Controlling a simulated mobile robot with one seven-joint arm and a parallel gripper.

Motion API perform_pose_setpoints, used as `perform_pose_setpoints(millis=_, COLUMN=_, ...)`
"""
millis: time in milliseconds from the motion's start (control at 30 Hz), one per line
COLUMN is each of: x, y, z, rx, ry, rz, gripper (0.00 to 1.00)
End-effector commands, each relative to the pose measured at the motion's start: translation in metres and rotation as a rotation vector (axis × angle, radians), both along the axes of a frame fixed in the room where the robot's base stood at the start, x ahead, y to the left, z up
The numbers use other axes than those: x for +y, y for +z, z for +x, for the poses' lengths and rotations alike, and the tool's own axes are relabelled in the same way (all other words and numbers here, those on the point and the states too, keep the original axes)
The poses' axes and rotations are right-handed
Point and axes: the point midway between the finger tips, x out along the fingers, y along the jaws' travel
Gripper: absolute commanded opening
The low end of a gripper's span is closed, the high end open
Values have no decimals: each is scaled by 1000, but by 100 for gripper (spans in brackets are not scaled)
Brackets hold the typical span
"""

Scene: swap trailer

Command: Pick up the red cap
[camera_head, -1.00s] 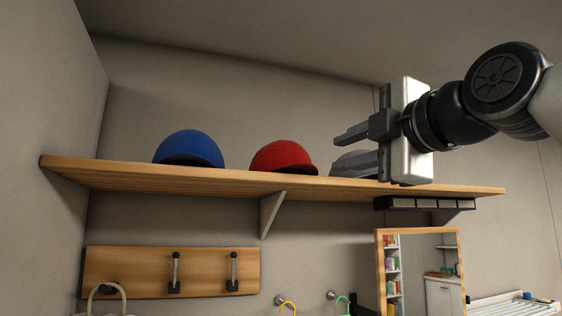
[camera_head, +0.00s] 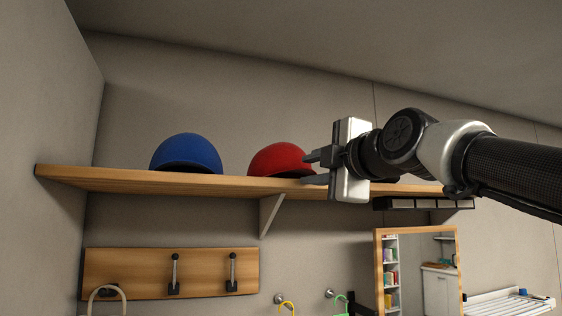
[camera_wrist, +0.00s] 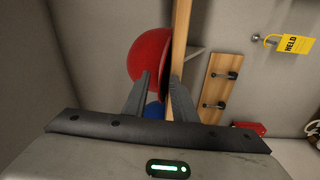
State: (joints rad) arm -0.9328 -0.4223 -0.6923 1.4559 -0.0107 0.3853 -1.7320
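The red cap (camera_head: 280,160) sits on the wooden shelf (camera_head: 120,180), to the right of the blue cap (camera_head: 187,153). My gripper (camera_head: 314,167) is at the right side of the red cap, its fingers pointing left toward it and overlapping its right edge in the head view. In the wrist view the red cap (camera_wrist: 150,55) is just beyond the fingertips (camera_wrist: 160,75), which are apart with nothing seen held between them. Whether a finger touches the cap I cannot tell. The blue cap shows partly behind, between the fingers (camera_wrist: 154,111).
A bracket (camera_head: 270,213) supports the shelf from below. A wooden hook board (camera_head: 205,272) hangs under it on the left, and a mirror (camera_head: 378,280) on the right. The left wall is close to the shelf end. Space above the caps is clear.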

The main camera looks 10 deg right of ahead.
Motion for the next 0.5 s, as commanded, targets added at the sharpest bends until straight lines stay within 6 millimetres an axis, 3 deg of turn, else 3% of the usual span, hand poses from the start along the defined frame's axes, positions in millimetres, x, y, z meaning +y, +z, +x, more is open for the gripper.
perform_pose_setpoints(millis=100, x=0, y=0, z=0, rx=0, ry=0, rz=0, gripper=23)
perform_pose_setpoints(millis=233, x=0, y=0, z=0, rx=0, ry=0, rz=0, gripper=1)
perform_pose_setpoints(millis=500, x=0, y=0, z=0, rx=0, ry=0, rz=0, gripper=0)
